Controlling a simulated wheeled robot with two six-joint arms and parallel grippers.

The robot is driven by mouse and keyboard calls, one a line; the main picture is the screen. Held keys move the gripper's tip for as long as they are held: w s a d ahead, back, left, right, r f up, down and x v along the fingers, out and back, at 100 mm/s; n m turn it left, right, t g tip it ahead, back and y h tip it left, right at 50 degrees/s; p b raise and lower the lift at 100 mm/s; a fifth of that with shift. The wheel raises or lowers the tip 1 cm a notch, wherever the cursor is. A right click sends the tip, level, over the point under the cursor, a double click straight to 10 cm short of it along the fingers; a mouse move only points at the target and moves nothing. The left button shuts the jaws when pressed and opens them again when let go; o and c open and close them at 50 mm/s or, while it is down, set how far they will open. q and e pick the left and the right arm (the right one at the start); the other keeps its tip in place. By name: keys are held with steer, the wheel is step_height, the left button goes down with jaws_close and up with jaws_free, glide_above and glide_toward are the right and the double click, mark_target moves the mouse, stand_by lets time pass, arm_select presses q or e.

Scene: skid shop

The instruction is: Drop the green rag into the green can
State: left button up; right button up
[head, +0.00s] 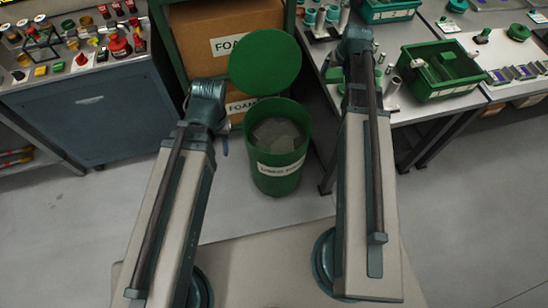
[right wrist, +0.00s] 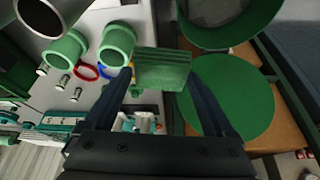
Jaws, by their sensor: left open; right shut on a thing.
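The green can (head: 277,165) stands on the floor in the middle of the head view. It is open at the top, with grey crumpled material inside and a white label on its front. Its round green lid (head: 265,62) is tilted up behind the opening. My right gripper (right wrist: 160,82) is shut on the green rag (right wrist: 163,68), a folded ribbed piece between its fingers, over the right table's edge. The can also shows at the top of the right wrist view (right wrist: 222,35). My left gripper (head: 223,145) is open beside the can's left side, mostly hidden by its arm.
Cardboard boxes (head: 205,40) stand on a shelf behind the can. A right-hand table (head: 405,115) carries a green bin (head: 440,75) and green cylinders (right wrist: 117,45). A blue cabinet (head: 100,125) with small parts on top is at left. The floor around the can is clear.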

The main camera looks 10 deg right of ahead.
steer(key=w+a+f+n+b, duration=0.1)
steer(key=w+a+f+b, duration=0.1)
steer(key=a+f+b, duration=0.6)
steer(key=w+a+f+b, duration=0.1)
steer(key=a+f+b, duration=0.7)
steer(key=f+b, duration=0.2)
step_height(320, 180, down, 3)
steer(key=shift+w+a+r+n+y, duration=0.2)
steer(key=shift+w+a+n+y, duration=0.15)
steer(key=shift+w+n+y, duration=0.05)
steer(key=shift+f+b, duration=0.1)
steer(key=shift+b, duration=0.2)
step_height(320, 180, down, 6)
steer(key=b, duration=0.5)
steer(key=shift+b, duration=0.4)
steer(key=o, duration=0.9)
steer(key=shift+r, duration=0.2)
